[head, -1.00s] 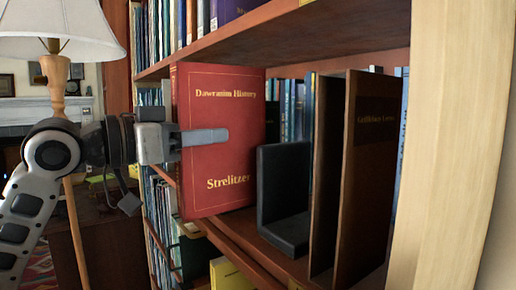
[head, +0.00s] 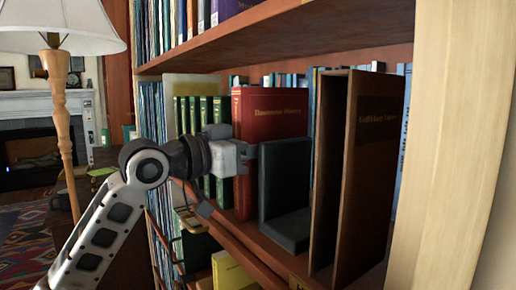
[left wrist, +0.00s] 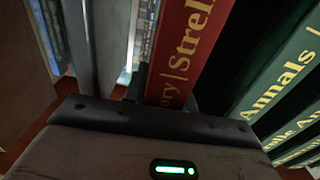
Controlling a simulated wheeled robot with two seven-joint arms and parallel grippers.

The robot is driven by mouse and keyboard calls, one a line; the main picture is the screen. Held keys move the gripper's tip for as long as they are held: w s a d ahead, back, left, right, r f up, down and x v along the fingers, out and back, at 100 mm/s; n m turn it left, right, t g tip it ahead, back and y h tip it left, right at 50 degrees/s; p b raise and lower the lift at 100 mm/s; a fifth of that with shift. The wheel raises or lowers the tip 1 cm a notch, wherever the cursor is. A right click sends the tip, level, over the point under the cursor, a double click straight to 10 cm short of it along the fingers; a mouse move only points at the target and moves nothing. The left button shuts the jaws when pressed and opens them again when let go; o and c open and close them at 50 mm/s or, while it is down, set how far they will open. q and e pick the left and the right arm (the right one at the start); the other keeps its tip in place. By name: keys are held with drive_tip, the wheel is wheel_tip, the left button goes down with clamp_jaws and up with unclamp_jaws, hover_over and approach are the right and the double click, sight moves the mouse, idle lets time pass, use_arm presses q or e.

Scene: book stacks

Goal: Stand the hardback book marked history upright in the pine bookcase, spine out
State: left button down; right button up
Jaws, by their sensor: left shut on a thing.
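The red hardback history book (head: 270,108) stands upright on the bookcase shelf (head: 232,236), between a row of green books and a black bookend. Its front cover title shows in the head view; the bookend hides its lower right part. My left gripper (head: 248,152) is shut on its outer edge. In the left wrist view the lettered red spine (left wrist: 186,50) faces out towards the gripper (left wrist: 165,98). I cannot tell whether the book's foot touches the shelf. My right gripper is not in view.
The black L-shaped bookend (head: 285,170) stands right of the red book. Green books (head: 190,115) stand close on its left. A brown slipcase (head: 365,180) stands further right, beside the pale bookcase side (head: 455,150). A shelf board (head: 270,35) runs above. A lamp (head: 58,100) stands left.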

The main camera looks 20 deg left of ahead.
use_arm(q)
drive_tip(key=c, duration=1.5)
unclamp_jaws()
drive_tip(key=shift+f, duration=0.1)
drive_tip(key=shift+c, duration=0.2)
drive_tip(key=o, duration=0.4)
drive_tip(key=b+v, duration=0.2)
drive_tip(key=v, duration=1)
